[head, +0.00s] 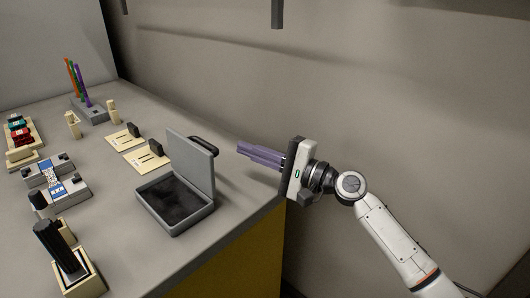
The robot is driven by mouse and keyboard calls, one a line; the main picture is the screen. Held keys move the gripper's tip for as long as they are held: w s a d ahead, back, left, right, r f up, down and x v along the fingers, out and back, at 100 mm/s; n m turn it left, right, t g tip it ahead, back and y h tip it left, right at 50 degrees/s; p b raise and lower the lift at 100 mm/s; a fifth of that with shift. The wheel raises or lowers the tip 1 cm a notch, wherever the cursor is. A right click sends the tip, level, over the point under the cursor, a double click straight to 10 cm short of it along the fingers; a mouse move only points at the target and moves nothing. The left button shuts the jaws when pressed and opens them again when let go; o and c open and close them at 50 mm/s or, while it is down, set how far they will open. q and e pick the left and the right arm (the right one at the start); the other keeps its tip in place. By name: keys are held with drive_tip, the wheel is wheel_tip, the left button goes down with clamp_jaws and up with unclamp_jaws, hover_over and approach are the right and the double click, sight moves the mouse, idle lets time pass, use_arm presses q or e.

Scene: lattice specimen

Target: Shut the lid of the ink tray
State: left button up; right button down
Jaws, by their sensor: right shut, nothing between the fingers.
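The ink tray (206,217) is a grey shallow box with a dark inside, near the right edge of the table. Its lid (191,158) is a grey panel standing upright along the tray's back side, so the tray is open. A black handle (205,143) sticks out behind the lid. My right gripper (239,149), with purple fingers, is shut and empty. In the picture its tips are just right of the lid and handle, with a small gap between. My left gripper is not in view.
Two cream cards with dark blocks (155,148) lie behind the tray. A grey rack with coloured sticks (92,114) stands at the back. Stamp-like devices (68,190) and a box with a black block (84,284) are at left. Bare tabletop (130,235) lies left of the tray.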

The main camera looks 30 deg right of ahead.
sight(199, 157)
drive_tip(key=shift+w+a+r+p, duration=0.2)
drive_tip(key=shift+w+a+p, duration=0.05)
drive_tip(key=shift+w+a, duration=0.35)
drive_tip(key=shift+w+a+r+p, duration=0.2)
drive_tip(key=shift+w+a+p, duration=0.05)
drive_tip(key=shift+w+a, duration=0.3)
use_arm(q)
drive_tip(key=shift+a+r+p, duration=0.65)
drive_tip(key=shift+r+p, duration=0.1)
use_arm(e)
drive_tip(key=a, duration=0.1)
drive_tip(key=s+a, duration=0.1)
drive_tip(key=a, duration=0.1)
drive_tip(key=shift+s+r, duration=0.1)
drive_tip(key=shift+r, duration=0.1)
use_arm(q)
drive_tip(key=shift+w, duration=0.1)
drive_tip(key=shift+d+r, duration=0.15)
use_arm(e)
drive_tip(key=shift+r, duration=0.1)
